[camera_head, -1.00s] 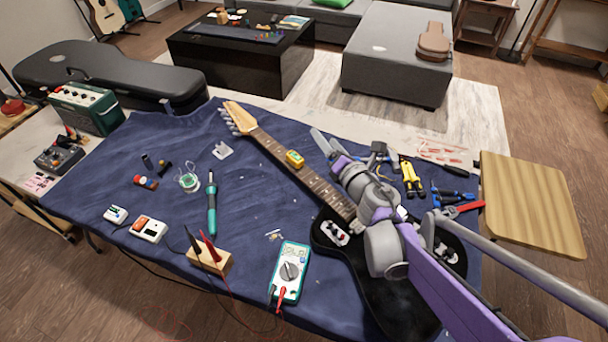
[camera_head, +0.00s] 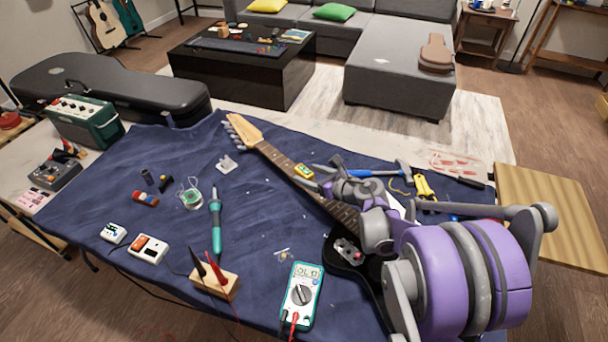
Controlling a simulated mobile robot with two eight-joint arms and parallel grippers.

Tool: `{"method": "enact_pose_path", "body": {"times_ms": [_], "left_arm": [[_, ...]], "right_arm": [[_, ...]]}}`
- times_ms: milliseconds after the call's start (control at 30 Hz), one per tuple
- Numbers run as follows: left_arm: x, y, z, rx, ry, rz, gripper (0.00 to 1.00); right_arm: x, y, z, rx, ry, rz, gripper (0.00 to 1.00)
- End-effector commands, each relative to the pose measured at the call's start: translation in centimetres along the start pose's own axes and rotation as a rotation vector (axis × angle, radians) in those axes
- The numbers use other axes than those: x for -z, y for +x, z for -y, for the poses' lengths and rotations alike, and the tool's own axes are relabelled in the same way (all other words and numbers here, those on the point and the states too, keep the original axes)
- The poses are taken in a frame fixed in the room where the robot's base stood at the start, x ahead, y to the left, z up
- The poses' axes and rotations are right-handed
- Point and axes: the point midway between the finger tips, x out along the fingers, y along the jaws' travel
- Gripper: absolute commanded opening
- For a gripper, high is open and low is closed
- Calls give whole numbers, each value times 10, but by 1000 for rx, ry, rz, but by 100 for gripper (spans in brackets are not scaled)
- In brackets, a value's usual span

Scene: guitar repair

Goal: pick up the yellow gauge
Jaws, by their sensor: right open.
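The yellow gauge (camera_head: 303,171), a small block with a greenish face, sits on the neck of the black electric guitar (camera_head: 334,208). My right gripper (camera_head: 307,177) is low over the neck, with its fingers open and pointing left at the gauge. The fingertips are right beside the gauge's right end. I cannot tell whether they touch it or straddle it. My right arm hides most of the guitar body. My left gripper is not in view.
The blue-covered table (camera_head: 160,215) also bears a teal multimeter (camera_head: 300,292), a soldering iron (camera_head: 215,222), a wooden probe block (camera_head: 214,280) and a solder spool (camera_head: 191,196). A hammer (camera_head: 380,172) and yellow-handled pliers (camera_head: 423,187) lie beyond the gripper.

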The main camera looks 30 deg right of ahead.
Motion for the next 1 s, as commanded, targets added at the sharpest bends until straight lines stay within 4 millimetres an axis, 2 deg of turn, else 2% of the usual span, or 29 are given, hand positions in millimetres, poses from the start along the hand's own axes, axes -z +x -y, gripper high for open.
{"method": "enact_pose_path", "body": {"times_ms": [33, 200, 467, 867, 1000], "left_arm": [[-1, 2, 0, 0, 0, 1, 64], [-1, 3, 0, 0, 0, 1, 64], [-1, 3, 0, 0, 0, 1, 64], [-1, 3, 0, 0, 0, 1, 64], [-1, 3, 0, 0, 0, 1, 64]], "right_arm": [[2, 10, 1, -2, 0, 0, 72], [1, 28, 1, -1, -1, 0, 72], [1, 31, 2, 1, 0, 1, 72], [1, 30, 2, 0, 1, 1, 2], [1, 30, 2, 0, 1, 1, 0]]}}
